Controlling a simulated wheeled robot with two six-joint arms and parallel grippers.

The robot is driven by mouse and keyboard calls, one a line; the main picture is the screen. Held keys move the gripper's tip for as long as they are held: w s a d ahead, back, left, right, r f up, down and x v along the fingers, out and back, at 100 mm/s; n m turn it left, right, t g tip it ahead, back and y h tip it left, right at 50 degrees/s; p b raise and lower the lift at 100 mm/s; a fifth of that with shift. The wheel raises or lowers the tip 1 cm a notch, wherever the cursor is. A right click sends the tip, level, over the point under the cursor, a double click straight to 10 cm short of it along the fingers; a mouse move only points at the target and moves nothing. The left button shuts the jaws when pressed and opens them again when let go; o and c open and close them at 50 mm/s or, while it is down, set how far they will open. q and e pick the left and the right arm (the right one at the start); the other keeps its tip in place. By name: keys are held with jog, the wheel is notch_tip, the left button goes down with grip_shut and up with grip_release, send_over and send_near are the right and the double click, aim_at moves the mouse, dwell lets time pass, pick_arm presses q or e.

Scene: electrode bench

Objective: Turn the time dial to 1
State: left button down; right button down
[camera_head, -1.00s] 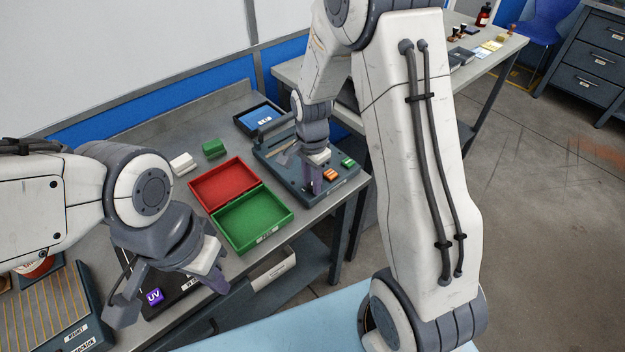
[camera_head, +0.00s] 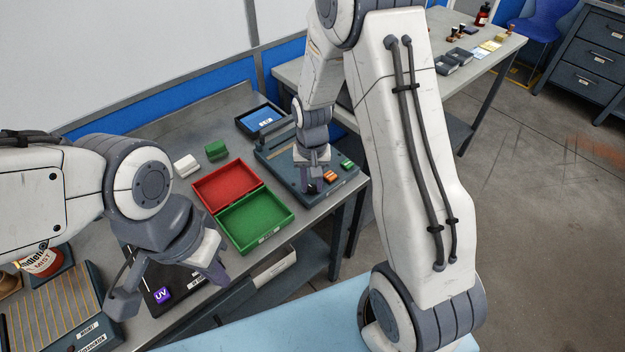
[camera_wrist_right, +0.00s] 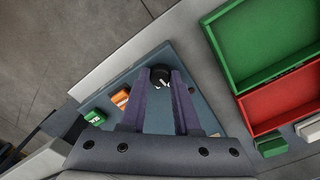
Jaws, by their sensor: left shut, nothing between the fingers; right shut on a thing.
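The grey-blue device (camera_head: 283,160) with the dial stands on the bench, below the blue-screened tablet. The black time dial (camera_wrist_right: 160,75) sits between my right fingertips in the right wrist view, with a white mark partly visible. Its dark edge also shows in the head view (camera_head: 314,189), mostly hidden by the fingers. My right gripper (camera_wrist_right: 160,79) is shut on the dial and points down at the device; it also shows in the head view (camera_head: 310,184). The dial's number scale cannot be read. My left gripper (camera_head: 218,279) is shut and empty, above the dark UV box.
Orange (camera_head: 330,176) and green (camera_head: 347,165) buttons sit close beside the dial. A red tray (camera_head: 226,184) and green tray (camera_head: 254,220) lie to the left. The tablet (camera_head: 262,119) is behind the device. The UV box (camera_head: 163,294) is at the front left.

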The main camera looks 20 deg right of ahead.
aim_at(312, 186)
jog(key=n+p, duration=0.1)
jog(key=n, duration=0.3)
jog(key=shift+w+r, duration=0.1)
jog(key=shift+r, duration=0.05)
jog(key=shift+n+p, duration=0.3)
jog(key=shift+n, duration=1.6)
jog(key=c, duration=0.6)
grip_release()
notch_tip(312, 186, up, 10)
jog(key=shift+r, duration=0.15)
